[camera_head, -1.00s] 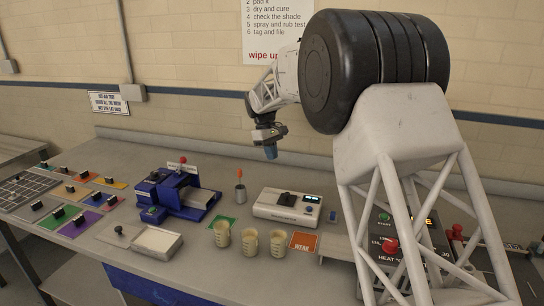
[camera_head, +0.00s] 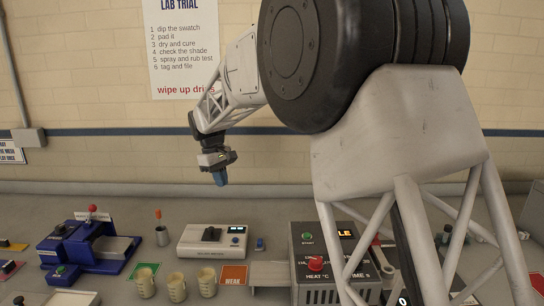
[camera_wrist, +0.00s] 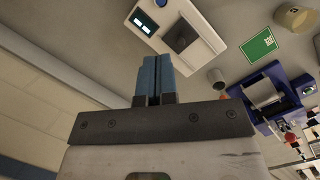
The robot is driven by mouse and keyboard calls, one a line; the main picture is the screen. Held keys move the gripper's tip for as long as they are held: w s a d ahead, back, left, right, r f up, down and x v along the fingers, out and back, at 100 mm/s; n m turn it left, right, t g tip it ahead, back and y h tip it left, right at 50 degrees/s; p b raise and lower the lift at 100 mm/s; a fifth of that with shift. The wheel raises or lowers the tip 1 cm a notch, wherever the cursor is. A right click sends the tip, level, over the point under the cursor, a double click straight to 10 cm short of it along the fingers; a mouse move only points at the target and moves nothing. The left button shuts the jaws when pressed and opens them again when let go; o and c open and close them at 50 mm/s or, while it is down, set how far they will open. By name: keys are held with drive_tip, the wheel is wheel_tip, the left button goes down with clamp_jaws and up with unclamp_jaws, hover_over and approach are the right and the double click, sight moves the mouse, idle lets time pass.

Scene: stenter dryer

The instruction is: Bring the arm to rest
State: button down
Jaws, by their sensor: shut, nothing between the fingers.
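My gripper (camera_head: 220,178) hangs above the back of the bench, in front of the brick wall, with its blue fingers pointing down. In the wrist view its two blue fingers (camera_wrist: 154,78) lie close together with nothing between them. My arm is raised and folded, well clear of the bench top. The white instrument with a small display (camera_head: 213,241) stands on the bench below the gripper, apart from it. That instrument also shows beyond the fingertips in the wrist view (camera_wrist: 205,36).
A blue padder machine (camera_head: 67,252) is at left. An orange card marked WEAK (camera_head: 233,276) lies right of the cups. A dark control box with a red knob (camera_head: 305,273) stands at right. The air around the gripper is free.

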drive_tip(key=s+d+r+m+t+y, duration=0.1)
drive_tip(key=s+d+r+m, duration=0.2)
drive_tip(key=s+d, duration=0.85)
drive_tip(key=s+d+r+m+t+y, duration=0.1)
drive_tip(key=s+d+r+m, duration=0.15)
drive_tip(key=s+d, duration=0.85)
drive_tip(key=s+d+f+m, duration=0.2)
drive_tip(key=s+d+f, duration=0.2)
drive_tip(key=s, duration=0.8)
drive_tip(key=s+d+f+m+t, duration=0.1)
drive_tip(key=s+d+f+m, duration=0.2)
drive_tip(key=s+d, duration=0.5)
drive_tip(key=s+f, duration=0.1)
drive_tip(key=s, duration=0.3)
drive_tip(key=shift+f+t, duration=0.3)
drive_tip(key=c, duration=1.8)
unclamp_jaws()
